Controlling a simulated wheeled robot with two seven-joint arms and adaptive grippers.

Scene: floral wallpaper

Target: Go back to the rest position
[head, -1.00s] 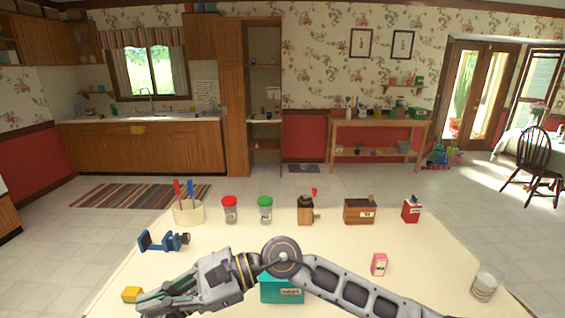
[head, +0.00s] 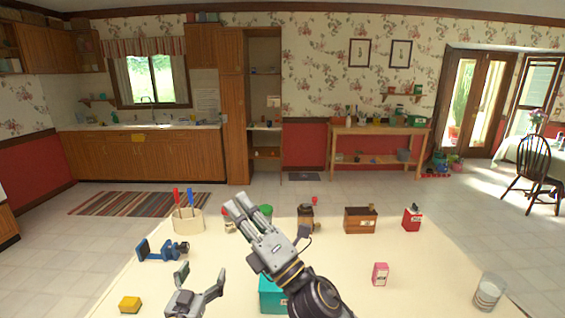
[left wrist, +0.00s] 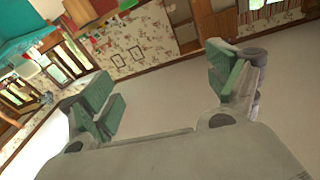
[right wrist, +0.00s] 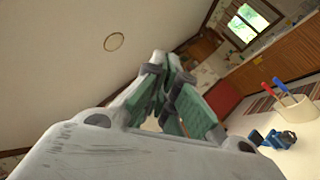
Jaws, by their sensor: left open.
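My left gripper (head: 202,278) is low at the left of the near table, open and empty, its two fingers spread upward. Its wide-apart green finger pads also show in the left wrist view (left wrist: 160,88). My right gripper (head: 238,205) is raised over the middle of the table, pointing up and left, with its fingers close together. In the right wrist view (right wrist: 168,75) its fingers meet near the tips, and I see nothing held between them. It partly hides the red-lidded jar (head: 228,226) and the green-lidded jar (head: 265,211).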

